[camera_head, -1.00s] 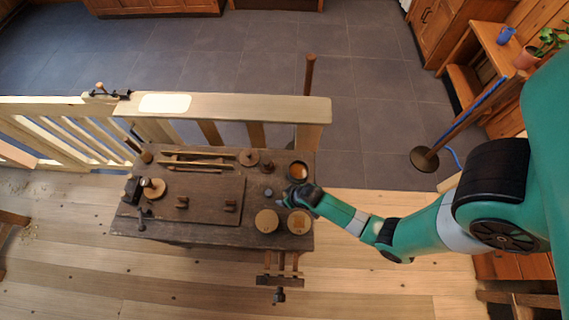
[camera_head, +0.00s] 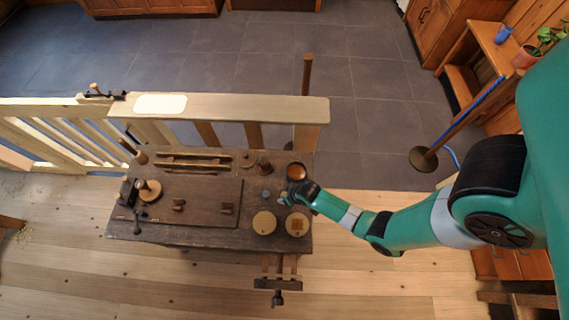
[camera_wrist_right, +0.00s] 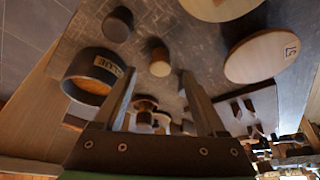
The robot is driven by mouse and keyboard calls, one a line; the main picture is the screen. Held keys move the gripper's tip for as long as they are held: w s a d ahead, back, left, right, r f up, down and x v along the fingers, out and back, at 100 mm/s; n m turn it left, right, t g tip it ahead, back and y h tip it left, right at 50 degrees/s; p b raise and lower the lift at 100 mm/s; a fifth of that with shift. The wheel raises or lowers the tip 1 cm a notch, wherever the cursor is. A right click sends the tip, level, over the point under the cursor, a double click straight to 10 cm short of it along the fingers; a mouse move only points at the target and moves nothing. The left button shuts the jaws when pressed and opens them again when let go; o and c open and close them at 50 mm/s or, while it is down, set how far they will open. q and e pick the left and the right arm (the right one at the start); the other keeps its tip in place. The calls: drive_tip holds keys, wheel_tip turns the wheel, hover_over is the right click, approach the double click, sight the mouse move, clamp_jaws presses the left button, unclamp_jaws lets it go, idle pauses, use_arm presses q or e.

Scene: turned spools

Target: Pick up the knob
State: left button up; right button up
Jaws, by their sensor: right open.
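Several small turned pieces stand on the dark bench, and I cannot tell for certain which is the knob. A small round brown piece (camera_wrist_right: 160,62), the likeliest knob, lies beyond and between my open fingers in the right wrist view; a small dark piece shows left of my gripper in the head view (camera_head: 266,194). A darker round-topped piece (camera_wrist_right: 117,25) stands near it. My right gripper (camera_head: 286,197) is open and empty, low over the bench's right side; its fingers also show in the right wrist view (camera_wrist_right: 158,88). My left gripper is not in view.
A dark lettered pot (camera_wrist_right: 95,75) stands close beside one finger. Pale wooden discs (camera_head: 264,222) lie at the bench's front right. A spool (camera_head: 264,168) stands behind, and a raised board (camera_head: 200,203) lies left. A railing (camera_head: 220,108) runs behind the bench.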

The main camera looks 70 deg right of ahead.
drive_tip(key=b+x, duration=0.2)
drive_tip(key=x, duration=0.2)
drive_tip(key=shift+w+d+f, duration=0.1)
drive_tip(key=shift+w+f, duration=0.05)
drive_tip(key=shift+f, duration=0.1)
clamp_jaws()
